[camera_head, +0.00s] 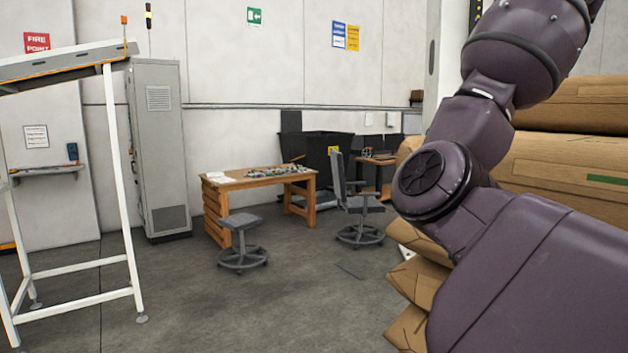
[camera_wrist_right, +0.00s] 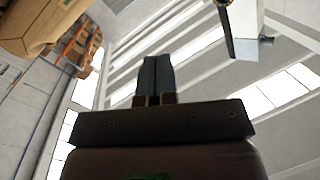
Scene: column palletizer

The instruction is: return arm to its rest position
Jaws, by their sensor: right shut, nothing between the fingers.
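My right arm (camera_head: 455,165) fills the right side of the head view, bent upward, and its gripper is out of that frame. In the right wrist view my right gripper (camera_wrist_right: 154,82) shows with its two dark fingers together and nothing between them. It points up toward the ceiling and its bright light panels (camera_wrist_right: 200,50). My left gripper and left arm are not in the head view.
Stacked brown sacks (camera_head: 565,165) stand behind and beside my right arm. A white-framed conveyor (camera_head: 118,150) is at left, near a grey cabinet (camera_head: 160,150). A wooden table (camera_head: 262,182), stool (camera_head: 242,224) and chair (camera_head: 360,208) stand further back. The middle floor is clear.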

